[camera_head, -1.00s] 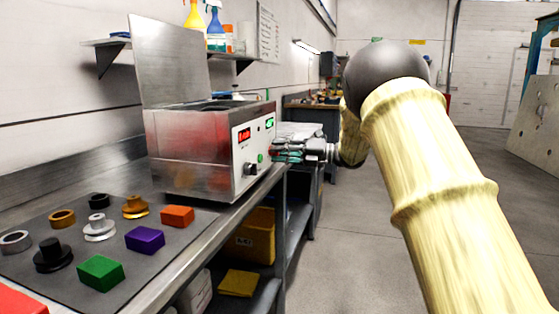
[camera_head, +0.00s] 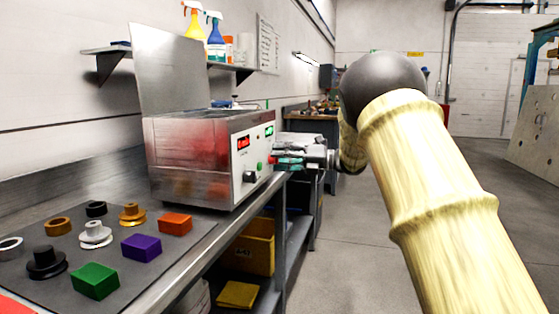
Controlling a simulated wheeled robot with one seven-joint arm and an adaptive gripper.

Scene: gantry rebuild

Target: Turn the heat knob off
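The heat knob (camera_head: 250,176) is a small dark knob low on the white front panel of a steel machine (camera_head: 190,160) with its lid raised. A small green button (camera_head: 260,166) is right of the knob. My gripper (camera_head: 276,162) is in front of the panel's right part, to the right of the knob. Its fingers are small and seen from the side, so their opening and any contact with the panel cannot be made out.
The machine stands on a steel bench. A dark mat (camera_head: 195,232) in front of it holds several coloured blocks and rings. A shelf with spray bottles (camera_head: 193,22) is on the wall behind. A yellow bin (camera_head: 250,245) is under the bench. The floor (camera_head: 350,240) at right is clear.

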